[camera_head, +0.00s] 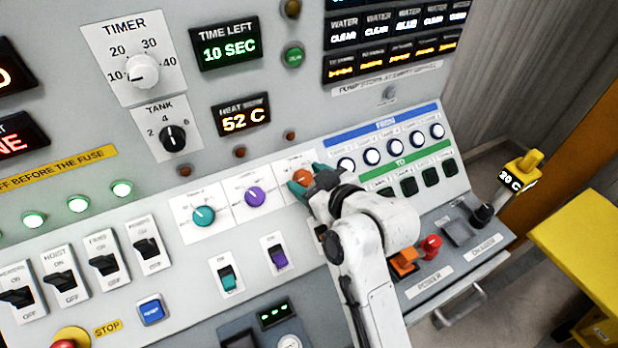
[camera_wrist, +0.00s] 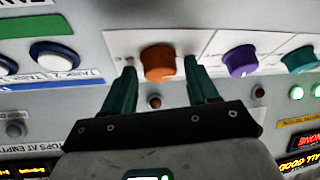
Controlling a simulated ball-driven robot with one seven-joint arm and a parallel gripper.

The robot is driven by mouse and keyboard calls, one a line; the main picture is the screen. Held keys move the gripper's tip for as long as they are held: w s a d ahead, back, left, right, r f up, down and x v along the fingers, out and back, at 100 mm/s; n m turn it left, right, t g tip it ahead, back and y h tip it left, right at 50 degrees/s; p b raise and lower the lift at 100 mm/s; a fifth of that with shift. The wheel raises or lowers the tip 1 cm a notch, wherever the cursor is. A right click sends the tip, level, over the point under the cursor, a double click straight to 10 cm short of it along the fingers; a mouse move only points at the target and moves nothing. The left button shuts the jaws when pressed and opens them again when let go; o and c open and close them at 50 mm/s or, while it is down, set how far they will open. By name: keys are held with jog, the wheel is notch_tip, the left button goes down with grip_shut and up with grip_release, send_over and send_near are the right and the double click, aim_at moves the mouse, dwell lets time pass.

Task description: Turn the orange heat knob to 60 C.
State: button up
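The orange heat knob (camera_wrist: 157,63) sits on a white plate in the wrist view, with a finger of my gripper (camera_wrist: 160,66) on each side of it. The teal fingers are apart, and a small gap shows between each fingertip and the knob. In the head view the orange knob (camera_head: 302,175) is partly hidden by my gripper (camera_head: 307,180). The knob's scale and pointer cannot be read. The heat display (camera_head: 243,119) reads 52 C.
A purple knob (camera_head: 255,196) and a teal knob (camera_head: 203,215) sit in a row left of the orange one. Blue-ringed buttons (camera_head: 394,147) lie to its right. Switches (camera_head: 229,277) are below, and a red knob (camera_head: 431,246) is lower right.

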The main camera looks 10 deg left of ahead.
jog(key=c, duration=0.9)
